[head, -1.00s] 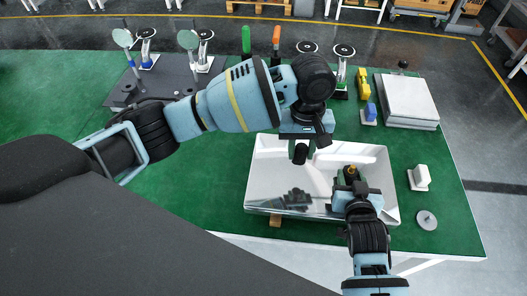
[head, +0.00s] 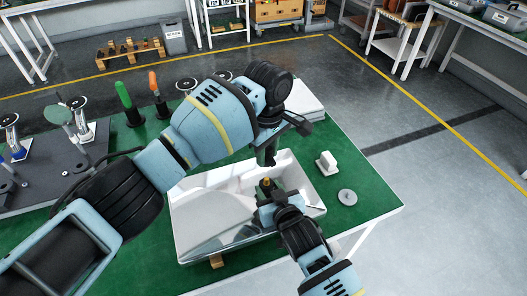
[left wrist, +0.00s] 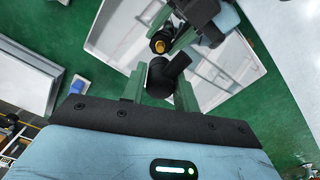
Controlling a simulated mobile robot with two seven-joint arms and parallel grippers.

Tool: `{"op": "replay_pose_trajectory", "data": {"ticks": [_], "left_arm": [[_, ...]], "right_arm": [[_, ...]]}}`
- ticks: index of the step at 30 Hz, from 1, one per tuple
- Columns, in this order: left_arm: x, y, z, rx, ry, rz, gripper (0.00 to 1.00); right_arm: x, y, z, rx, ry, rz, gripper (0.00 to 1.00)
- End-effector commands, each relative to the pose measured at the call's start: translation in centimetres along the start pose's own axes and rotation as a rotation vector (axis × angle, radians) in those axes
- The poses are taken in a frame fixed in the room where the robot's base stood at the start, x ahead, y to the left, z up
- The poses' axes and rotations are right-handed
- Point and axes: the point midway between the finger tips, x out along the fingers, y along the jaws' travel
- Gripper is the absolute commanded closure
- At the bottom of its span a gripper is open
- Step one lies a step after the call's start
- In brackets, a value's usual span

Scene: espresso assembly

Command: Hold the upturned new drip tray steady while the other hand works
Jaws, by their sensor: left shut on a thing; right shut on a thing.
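The new drip tray (head: 200,208), a wide shallow white tray, lies on the green bench top near its front edge. My left gripper (head: 268,158) is above the tray's right half. In the left wrist view its two green fingers (left wrist: 158,88) are shut on a black elbow-shaped piece (left wrist: 172,68); I cannot tell whether this is joined to the tray. My right gripper (head: 268,193) is close in front, over the tray, shut on a dark fitting with a brass tip (head: 266,181). The brass tip also shows in the left wrist view (left wrist: 158,46), near the elbow piece but apart.
A white block (head: 327,162) and a grey disc (head: 347,197) lie right of the tray. Green-handled (head: 128,102) and orange-handled (head: 157,93) tools stand behind it. A small wooden block (head: 216,261) shows under the front edge. A dark mat (head: 42,170) is at left.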

Motion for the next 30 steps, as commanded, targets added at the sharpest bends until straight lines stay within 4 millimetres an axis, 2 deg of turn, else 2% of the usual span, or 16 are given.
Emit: {"op": "replay_pose_trajectory", "data": {"ticks": [30], "left_arm": [[5.0, -0.1, 0.0, 0.001, 0.000, -0.002, 0.92]], "right_arm": [[0.0, 0.1, 0.0, -0.001, 0.001, 0.001, 1.00]]}}
